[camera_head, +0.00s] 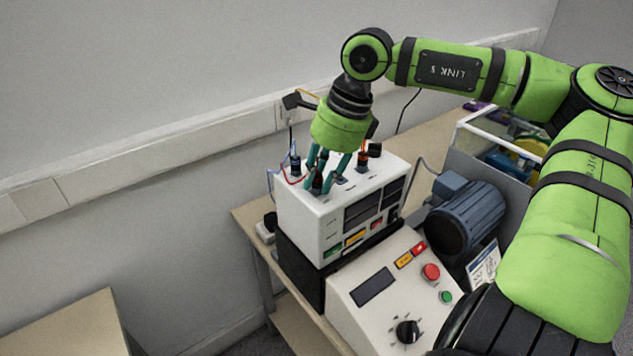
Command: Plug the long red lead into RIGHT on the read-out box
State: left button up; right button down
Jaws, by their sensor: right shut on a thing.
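The white read-out box (306,236) stands on a black block on the bench, its dark displays facing front right. My right gripper (327,183) points down at its top and is shut on a dark plug; a thin red lead (290,181) loops in from the left beside the fingers. The fingers hide much of the plug, and I cannot tell whether it sits in a socket. A dark blue plug (295,164) and an orange-and-black plug (362,159) stand on the box top. The socket labels are too small to read. My left gripper is out of view.
A white control panel (345,311) with a black knob and red and green buttons stands in front. A blue-grey motor (468,217) and a grey bin (462,160) are to the right. The wall with trunking (150,140) is close behind the box.

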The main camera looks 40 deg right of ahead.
aim_at(322, 175)
jog(key=shift+r, duration=0.4)
dwell(0.7)
jog(key=shift+s+r, duration=0.1)
jog(key=shift+s, duration=0.15)
jog(key=shift+w+r, duration=0.2)
jog(key=shift+r, duration=0.05)
jog(key=shift+r+p, duration=0.15)
jog(key=shift+p, duration=0.15)
jog(key=shift+r+p, duration=1.05)
jog(key=shift+r, duration=0.55)
jog(key=shift+d, duration=0.15)
